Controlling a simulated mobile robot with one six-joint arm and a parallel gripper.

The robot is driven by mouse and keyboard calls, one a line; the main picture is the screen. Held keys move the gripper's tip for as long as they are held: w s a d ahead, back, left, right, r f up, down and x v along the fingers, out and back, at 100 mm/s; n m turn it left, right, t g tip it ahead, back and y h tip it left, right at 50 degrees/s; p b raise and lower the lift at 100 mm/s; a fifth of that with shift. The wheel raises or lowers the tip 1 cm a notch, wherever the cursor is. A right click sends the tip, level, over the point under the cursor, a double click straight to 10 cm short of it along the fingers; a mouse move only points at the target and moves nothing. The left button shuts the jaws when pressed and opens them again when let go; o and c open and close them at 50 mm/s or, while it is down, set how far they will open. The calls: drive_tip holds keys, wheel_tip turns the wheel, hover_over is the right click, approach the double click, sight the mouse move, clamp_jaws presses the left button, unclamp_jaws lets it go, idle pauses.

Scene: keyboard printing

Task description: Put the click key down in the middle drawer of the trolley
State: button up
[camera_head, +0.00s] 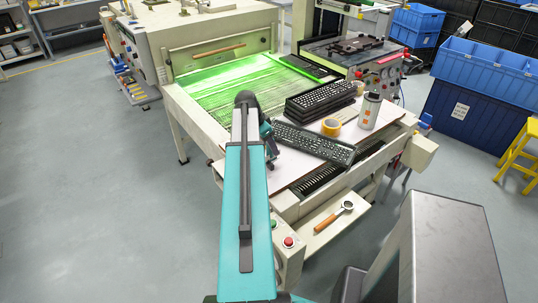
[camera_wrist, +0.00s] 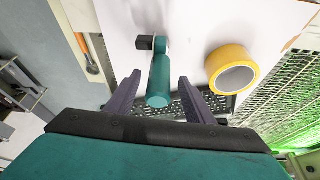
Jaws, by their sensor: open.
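A tool with an orange-brown handle and round metal head (camera_head: 345,207), which looks like the click key, lies on a pale front ledge (camera_head: 314,240). Its handle shows at upper left in the wrist view (camera_wrist: 87,55), well away from my gripper. My gripper (camera_wrist: 160,84) is open over the work table. A teal cylindrical piece with a dark block-shaped end (camera_wrist: 160,82) appears between the fingers; I cannot tell what it is or whether they touch it. In the head view, my arm largely hides the gripper. I cannot make out the trolley or its middle drawer for certain.
A yellow tape roll (camera_head: 331,127), a keyboard (camera_head: 315,143), stacked keyboards (camera_head: 322,98) and a whitish bottle (camera_head: 369,110) crowd the table. The green-lit press (camera_head: 230,85) stands behind. Blue crates (camera_head: 485,72) and a yellow stool (camera_head: 518,148) are right. Floor at left is clear.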

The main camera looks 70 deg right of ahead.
idle(0.4)
clamp_jaws()
drive_tip(key=shift+r, duration=0.2)
drive_tip(key=shift+r+b, duration=1)
drive_tip(key=shift+r, duration=0.55)
drive_tip(key=s+a+r+b, duration=0.1)
drive_tip(key=a+b, duration=0.4)
drive_tip(key=a, duration=1.1)
drive_tip(key=shift+r, duration=0.25)
